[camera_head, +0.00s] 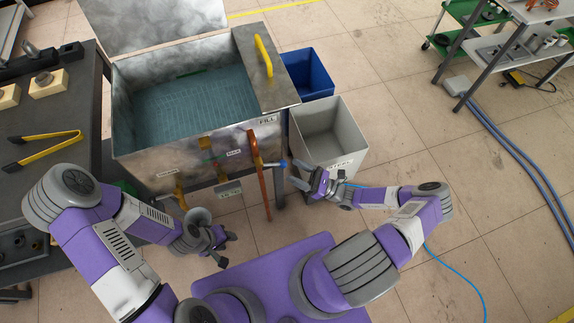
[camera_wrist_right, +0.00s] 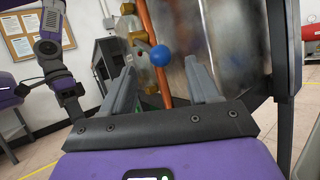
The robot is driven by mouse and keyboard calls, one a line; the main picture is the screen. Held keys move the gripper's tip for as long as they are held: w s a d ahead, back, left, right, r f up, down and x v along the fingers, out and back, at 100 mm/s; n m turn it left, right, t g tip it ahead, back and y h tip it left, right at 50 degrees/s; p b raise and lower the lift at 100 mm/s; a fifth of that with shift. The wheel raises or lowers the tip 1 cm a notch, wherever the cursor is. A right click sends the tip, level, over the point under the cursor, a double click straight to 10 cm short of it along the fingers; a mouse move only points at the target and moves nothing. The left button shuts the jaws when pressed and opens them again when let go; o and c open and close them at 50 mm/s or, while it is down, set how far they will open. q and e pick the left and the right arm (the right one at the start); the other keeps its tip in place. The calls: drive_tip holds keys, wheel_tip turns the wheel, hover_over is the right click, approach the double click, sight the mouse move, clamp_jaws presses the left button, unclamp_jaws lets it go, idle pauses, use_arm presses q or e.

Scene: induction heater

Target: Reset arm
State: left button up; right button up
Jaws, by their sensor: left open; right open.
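My right gripper (camera_head: 297,176) is open near the front right corner of the metal tank (camera_head: 150,160). In the right wrist view, its fingers (camera_wrist_right: 163,85) are spread with nothing held between them. A small blue ball (camera_head: 283,163) on the tank's pipework sits just beyond the right fingertips; it also shows in the right wrist view (camera_wrist_right: 162,56), in line with the gap. An upright copper pipe (camera_head: 261,180) is beside it. My left gripper (camera_head: 225,248) is open and empty, low in front of the tank and apart from it.
A grey bin (camera_head: 345,125) and a blue bin (camera_head: 318,88) stand right of the tank. A dark bench (camera_head: 55,115) with yellow tongs (camera_head: 45,137) is on the left. A wheeled cart (camera_head: 490,47) stands at the upper right.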

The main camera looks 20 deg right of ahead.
drive_tip(key=shift+v, duration=0.9)
drive_tip(key=shift+a, duration=0.1)
drive_tip(key=s+a+f+n+g+h, duration=0.3)
drive_tip(key=s+a+f+n+g, duration=0.1)
drive_tip(key=s+a+n+g, duration=0.35)
drive_tip(key=s+a+f+n+g+h, duration=0.3)
drive_tip(key=s+a+f+n+g, duration=0.15)
drive_tip(key=a+n+g, duration=0.4)
drive_tip(key=w+d+r+n+t+h+p, duration=0.2)
drive_tip(key=d+r+n+h+p, duration=0.2)
drive_tip(key=r+n+h, duration=0.3)
drive_tip(key=shift+d+n+p, duration=0.35)
drive_tip(key=shift+d+n, duration=0.15)
drive_tip(key=shift+n, duration=0.4)
